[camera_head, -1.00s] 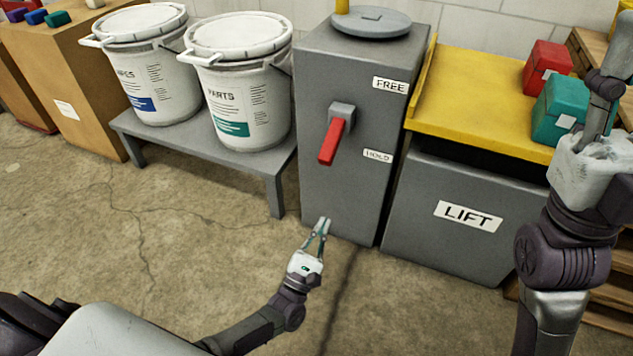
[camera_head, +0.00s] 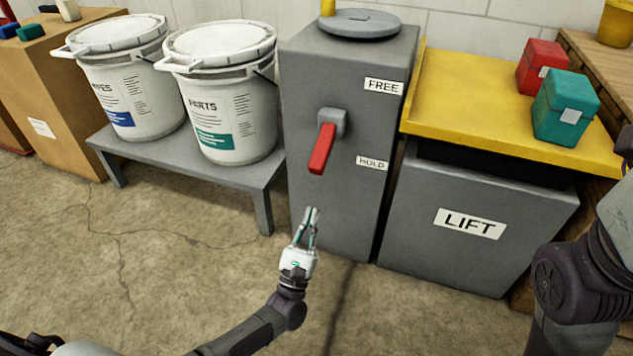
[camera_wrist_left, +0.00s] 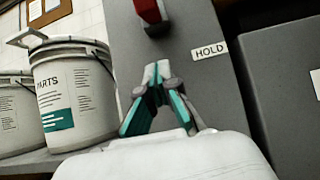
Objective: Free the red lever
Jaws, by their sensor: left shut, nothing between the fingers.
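The FREE label (camera_head: 384,86) is higher up. My left gripper (camera_head: 312,212) is shut and empty, below the lever and apart from it. In the left wrist view, the shut fingertips (camera_wrist_left: 157,68) point up toward the lever's lower end (camera_wrist_left: 150,10), which is cut off by the top edge. My right arm shows at the right edge, but its gripper is out of view.
Two white buckets (camera_head: 222,95) stand on a low grey bench (camera_head: 262,180) left of the cabinet. A grey LIFT box (camera_head: 440,255) with a yellow top (camera_head: 455,90) is on the right, with a red box (camera_head: 542,66) and teal box (camera_head: 565,108) on it. Floor in front is clear.

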